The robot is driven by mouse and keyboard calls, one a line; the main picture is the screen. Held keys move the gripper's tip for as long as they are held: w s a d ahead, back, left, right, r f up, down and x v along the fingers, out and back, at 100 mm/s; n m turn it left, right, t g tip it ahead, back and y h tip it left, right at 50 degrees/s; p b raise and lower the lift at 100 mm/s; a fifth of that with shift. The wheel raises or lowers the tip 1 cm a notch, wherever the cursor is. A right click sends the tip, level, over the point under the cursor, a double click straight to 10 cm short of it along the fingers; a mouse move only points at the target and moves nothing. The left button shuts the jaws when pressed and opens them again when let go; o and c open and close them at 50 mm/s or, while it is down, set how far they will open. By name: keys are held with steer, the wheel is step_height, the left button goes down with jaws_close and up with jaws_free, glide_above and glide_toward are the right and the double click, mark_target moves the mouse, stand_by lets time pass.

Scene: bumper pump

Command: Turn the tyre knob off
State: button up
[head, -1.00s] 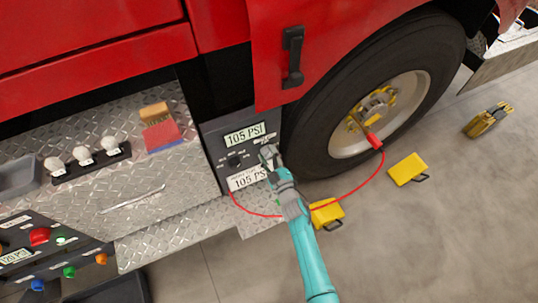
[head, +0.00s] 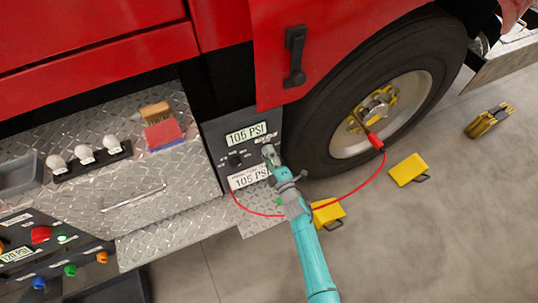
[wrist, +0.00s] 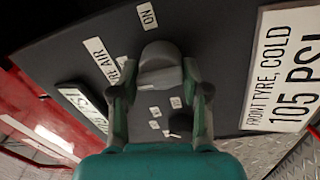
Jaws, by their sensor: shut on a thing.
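The tyre knob (wrist: 160,64) is a grey, rounded knob on the dark control panel (wrist: 225,60), next to labels reading "TYRE AIR" and "ON" in the wrist view. My gripper (head: 268,152) is at the panel's right side in the head view and largely hides the knob there. In the wrist view the two fingers of my gripper (wrist: 160,88) close on the knob from both sides. The exact pointer direction of the knob is hard to tell.
A second, black knob (head: 235,160) sits left of my gripper. A red hose (head: 345,196) runs to the wheel (head: 380,112). Yellow chocks (head: 408,169) lie on the floor.

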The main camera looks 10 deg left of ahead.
steer(key=shift+s+f, duration=0.15)
steer(key=shift+f, duration=0.15)
steer(key=o, duration=1)
steer(key=shift+o, duration=0.3)
steer(key=shift+r, duration=0.1)
steer(key=r+v, duration=0.1)
steer(key=v, duration=1.1)
steer(key=shift+f, duration=0.4)
steer(key=shift+d, duration=0.1)
